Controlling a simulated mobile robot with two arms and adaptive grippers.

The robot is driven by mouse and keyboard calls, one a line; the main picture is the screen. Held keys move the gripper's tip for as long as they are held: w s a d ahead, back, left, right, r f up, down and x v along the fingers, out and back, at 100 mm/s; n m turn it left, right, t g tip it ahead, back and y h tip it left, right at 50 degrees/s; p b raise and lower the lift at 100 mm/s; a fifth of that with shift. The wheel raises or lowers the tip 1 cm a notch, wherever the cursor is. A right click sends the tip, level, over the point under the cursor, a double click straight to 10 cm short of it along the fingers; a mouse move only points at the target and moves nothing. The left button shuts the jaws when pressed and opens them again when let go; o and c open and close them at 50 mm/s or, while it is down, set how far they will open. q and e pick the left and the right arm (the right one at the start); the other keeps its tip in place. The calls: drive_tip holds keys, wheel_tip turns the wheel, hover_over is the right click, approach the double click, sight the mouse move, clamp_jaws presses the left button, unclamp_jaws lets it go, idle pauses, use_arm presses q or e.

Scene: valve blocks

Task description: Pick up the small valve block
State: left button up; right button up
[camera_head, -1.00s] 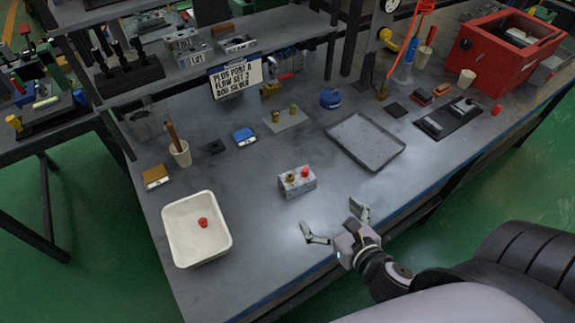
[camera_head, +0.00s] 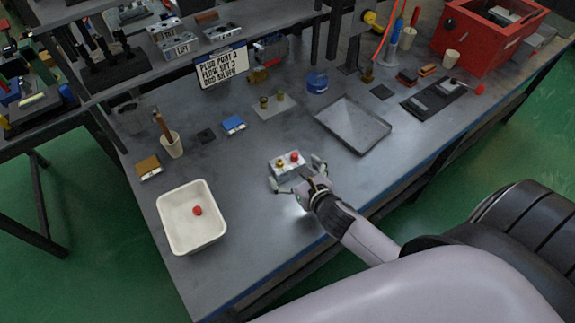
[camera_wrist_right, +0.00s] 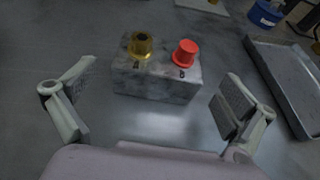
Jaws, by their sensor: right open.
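The small valve block (camera_head: 284,169) is a grey speckled box standing on the bench, with a brass fitting and a red plug on top. In the right wrist view the valve block (camera_wrist_right: 157,82) lies ahead of the fingers, with the brass fitting (camera_wrist_right: 142,43) on the left and the red plug (camera_wrist_right: 185,52) on the right. My right gripper (camera_head: 296,176) is open, its fingers spread to either side of the block's near part. In the right wrist view the gripper (camera_wrist_right: 150,112) shows nothing between its fingertips touching them. My left gripper is not in view.
A white bin (camera_head: 164,232) with a red plug (camera_head: 197,211) inside stands at left. A grey metal tray (camera_head: 378,146) lies right of the block. Bare bench surrounds the block.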

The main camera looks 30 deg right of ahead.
sight(289, 167)
drive_tip(key=x, duration=0.4)
drive_tip(key=shift+w+a+f, duration=0.1)
drive_tip(key=shift+f, duration=0.05)
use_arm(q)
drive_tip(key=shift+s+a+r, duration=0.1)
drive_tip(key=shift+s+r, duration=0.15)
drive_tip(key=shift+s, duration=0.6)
use_arm(e)
drive_tip(key=shift+c, duration=0.2)
drive_tip(key=c, duration=1.7)
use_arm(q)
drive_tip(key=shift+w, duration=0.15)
use_arm(e)
drive_tip(key=shift+c, duration=0.2)
